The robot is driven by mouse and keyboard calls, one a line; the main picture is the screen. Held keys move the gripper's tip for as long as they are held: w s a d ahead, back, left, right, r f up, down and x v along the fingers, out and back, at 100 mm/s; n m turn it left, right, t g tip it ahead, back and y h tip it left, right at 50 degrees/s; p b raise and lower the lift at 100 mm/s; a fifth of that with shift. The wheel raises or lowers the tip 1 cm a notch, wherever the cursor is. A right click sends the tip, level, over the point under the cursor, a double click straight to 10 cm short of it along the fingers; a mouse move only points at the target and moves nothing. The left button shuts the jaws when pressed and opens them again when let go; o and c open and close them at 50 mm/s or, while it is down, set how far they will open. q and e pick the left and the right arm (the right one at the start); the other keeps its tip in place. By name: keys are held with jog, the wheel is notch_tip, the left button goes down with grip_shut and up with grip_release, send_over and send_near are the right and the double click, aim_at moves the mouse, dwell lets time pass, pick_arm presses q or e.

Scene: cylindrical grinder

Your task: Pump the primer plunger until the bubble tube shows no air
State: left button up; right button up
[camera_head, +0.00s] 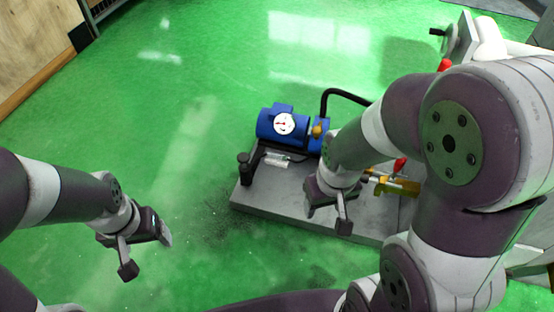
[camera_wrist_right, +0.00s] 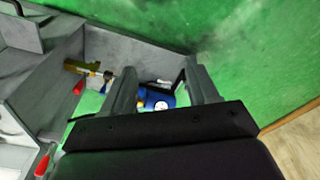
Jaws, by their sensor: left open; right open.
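A black upright plunger (camera_head: 245,170) stands at the left end of a grey base plate (camera_head: 290,204). A small clear bubble tube (camera_head: 276,160) lies beside it; its contents are too small to read. A blue pump (camera_head: 268,126) with a white round gauge (camera_head: 284,124) sits behind them. My right gripper (camera_head: 328,213) is open and empty above the front of the plate, right of the plunger. In the right wrist view its fingers (camera_wrist_right: 162,66) are spread, with the blue pump (camera_wrist_right: 158,98) partly visible between them. My left gripper (camera_head: 146,254) is open and empty over the floor, left of the plate.
A brass valve (camera_head: 393,185) with a red handle (camera_head: 400,164) is on the plate's right, partly behind my right arm. A black hose (camera_head: 344,95) arches from the pump rightward. Machine parts (camera_head: 462,38) stand at the upper right. The green floor (camera_head: 190,110) at left is clear.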

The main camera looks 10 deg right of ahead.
jog(key=shift+s, duration=0.15)
jog(key=shift+c, duration=1.2)
grip_shut()
